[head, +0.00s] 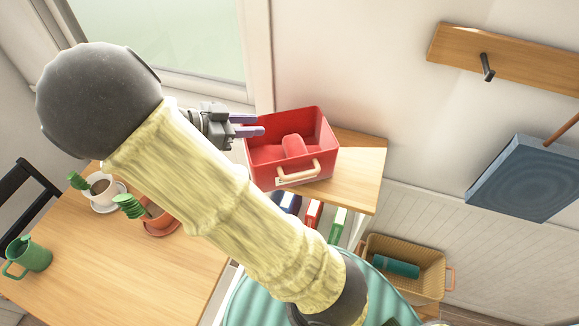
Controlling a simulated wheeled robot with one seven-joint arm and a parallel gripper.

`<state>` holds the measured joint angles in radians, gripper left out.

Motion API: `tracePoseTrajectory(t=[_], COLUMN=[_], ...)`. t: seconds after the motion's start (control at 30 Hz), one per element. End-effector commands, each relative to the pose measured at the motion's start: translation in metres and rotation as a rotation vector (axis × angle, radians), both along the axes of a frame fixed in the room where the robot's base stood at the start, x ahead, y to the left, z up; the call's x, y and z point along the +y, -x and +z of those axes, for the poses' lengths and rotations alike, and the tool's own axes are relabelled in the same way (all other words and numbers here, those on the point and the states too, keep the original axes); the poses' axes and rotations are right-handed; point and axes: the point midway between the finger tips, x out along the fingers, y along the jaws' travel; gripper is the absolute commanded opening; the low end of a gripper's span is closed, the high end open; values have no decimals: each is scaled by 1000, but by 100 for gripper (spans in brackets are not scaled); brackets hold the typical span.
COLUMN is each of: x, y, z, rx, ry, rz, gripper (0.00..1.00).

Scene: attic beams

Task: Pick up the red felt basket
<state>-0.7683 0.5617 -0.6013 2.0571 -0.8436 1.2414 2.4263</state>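The red felt basket (326,164) stands upright on a wooden shelf top (362,165) in the middle of the head view. It is open at the top, has a pale handle on its front side, and holds a rounded red thing (292,146). My gripper (259,125) is at the basket's left rim, its two purple-grey fingers pointing right and apart from each other. Nothing shows between the fingers. I cannot tell whether they touch the rim or are above it. My arm hides the area left of and below the basket.
Several books (313,213) stand under the shelf top. A wicker basket (428,262) with a teal roll is at lower right. A blue box (525,178) is at right.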

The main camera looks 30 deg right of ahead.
Motion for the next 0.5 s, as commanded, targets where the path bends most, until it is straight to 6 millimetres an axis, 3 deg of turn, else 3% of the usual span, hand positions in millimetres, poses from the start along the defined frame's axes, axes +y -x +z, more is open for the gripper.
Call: tracePoseTrajectory(t=[0.5], x=[77], y=[-11], z=[28], rx=[-4], ry=[-2], rz=[2], gripper=[30])
